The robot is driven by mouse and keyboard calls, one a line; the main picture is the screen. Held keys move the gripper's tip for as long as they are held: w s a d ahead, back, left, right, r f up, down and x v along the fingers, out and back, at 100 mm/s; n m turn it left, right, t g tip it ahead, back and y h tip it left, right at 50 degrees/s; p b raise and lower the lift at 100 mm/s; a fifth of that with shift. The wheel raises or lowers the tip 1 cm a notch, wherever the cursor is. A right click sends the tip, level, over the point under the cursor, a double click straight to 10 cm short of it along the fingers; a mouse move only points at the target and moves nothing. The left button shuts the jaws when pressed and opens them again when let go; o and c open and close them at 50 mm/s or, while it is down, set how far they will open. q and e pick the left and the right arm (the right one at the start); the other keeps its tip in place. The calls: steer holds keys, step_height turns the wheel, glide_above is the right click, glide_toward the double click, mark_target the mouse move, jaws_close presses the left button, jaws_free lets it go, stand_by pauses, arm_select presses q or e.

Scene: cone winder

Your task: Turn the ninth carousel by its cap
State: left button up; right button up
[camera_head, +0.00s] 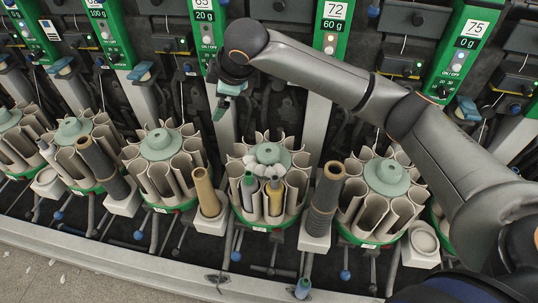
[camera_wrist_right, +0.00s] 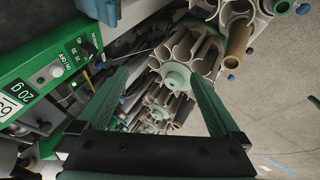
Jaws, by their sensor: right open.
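Several carousels stand in a row, each a ring of beige troughs around a pale green cap; no number marks the ninth. In the head view, one carousel with a cap (camera_head: 270,153) at the middle holds a green and a yellow tube. Another cap (camera_head: 387,175) is to its right, and another (camera_head: 160,143) to its left. My right gripper (camera_head: 228,92), with green fingers, hangs above and behind the row, apart from the caps. In the right wrist view the gripper (camera_wrist_right: 158,73) is open and empty, with a carousel cap (camera_wrist_right: 175,75) seen beyond the fingertips. My left gripper is not visible.
Tubes stand between carousels: a tan one (camera_head: 207,192), a dark one (camera_head: 325,200) and another dark one (camera_head: 103,168). Green panels, including one marked 72 (camera_head: 332,28) and one marked 75 (camera_head: 460,45), rise behind. Open floor (camera_head: 60,280) lies in front of the metal rail.

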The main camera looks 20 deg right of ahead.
steer(key=w+a+r+n+t+y+b, duration=0.1)
steer(key=w+r+t+y, duration=0.15)
steer(key=r+t, duration=0.4)
steer(key=w+a+r+n+t+y+b, duration=0.15)
steer(key=w+r+t, duration=0.25)
steer(key=r, duration=0.6)
steer(key=s+a+r+n+g+y+b, duration=0.35)
steer(key=s+a+r+n+y, duration=0.25)
steer(key=s+r+n+y, duration=0.5)
steer(key=s+a+f+n+g+y, duration=0.3)
steer(key=s+f+n+g, duration=0.4)
steer(key=f+n+g, duration=0.35)
steer(key=t+h+b, duration=0.1)
steer(key=h+b, duration=0.4)
steer(key=h, duration=1.4)
glide_toward(269, 151)
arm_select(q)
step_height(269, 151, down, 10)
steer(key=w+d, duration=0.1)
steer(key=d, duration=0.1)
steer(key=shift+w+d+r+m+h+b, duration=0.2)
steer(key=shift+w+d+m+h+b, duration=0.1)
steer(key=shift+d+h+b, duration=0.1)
arm_select(e)
steer(key=x, duration=1)
steer(key=shift+w+f, duration=0.15)
steer(key=shift+f, duration=0.1)
